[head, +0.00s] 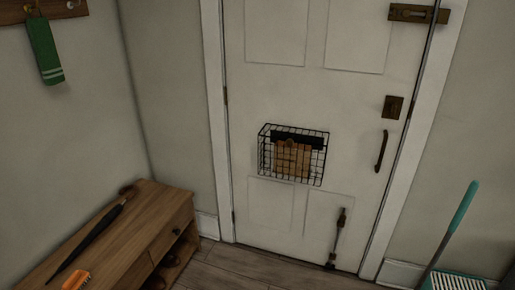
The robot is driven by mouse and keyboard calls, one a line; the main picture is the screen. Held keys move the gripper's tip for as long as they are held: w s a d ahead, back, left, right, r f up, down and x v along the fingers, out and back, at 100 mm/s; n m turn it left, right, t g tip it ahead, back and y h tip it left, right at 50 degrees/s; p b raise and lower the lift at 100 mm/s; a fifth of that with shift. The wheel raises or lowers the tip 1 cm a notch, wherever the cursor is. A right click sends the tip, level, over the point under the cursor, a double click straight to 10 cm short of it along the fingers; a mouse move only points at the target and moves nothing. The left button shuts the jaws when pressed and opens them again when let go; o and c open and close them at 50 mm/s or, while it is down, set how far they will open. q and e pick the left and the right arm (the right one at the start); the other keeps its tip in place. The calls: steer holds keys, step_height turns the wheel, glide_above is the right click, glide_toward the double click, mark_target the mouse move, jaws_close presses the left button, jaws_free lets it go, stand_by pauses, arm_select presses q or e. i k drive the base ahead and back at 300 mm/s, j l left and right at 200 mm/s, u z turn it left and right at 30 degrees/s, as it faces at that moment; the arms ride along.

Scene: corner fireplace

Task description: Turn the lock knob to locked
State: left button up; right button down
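A white panelled door (345,98) stands shut in its frame ahead of me. A dark bronze lock plate (393,107) is on the door's right side, above a dark vertical pull handle (381,151). The knob on the plate is too small and dim to tell which way it is turned. A brass slide bolt (418,13) sits higher up, at the door's right edge. Neither of my grippers shows in the head view.
A wire basket (265,152) hangs on the door's middle. A dark foot bolt (337,236) is low on the door. A wooden bench (112,227) with an umbrella stands at left. A teal-handled broom (462,208) leans at right.

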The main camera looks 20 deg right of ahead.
mark_target(393, 108)
steer(key=z, duration=1.5)
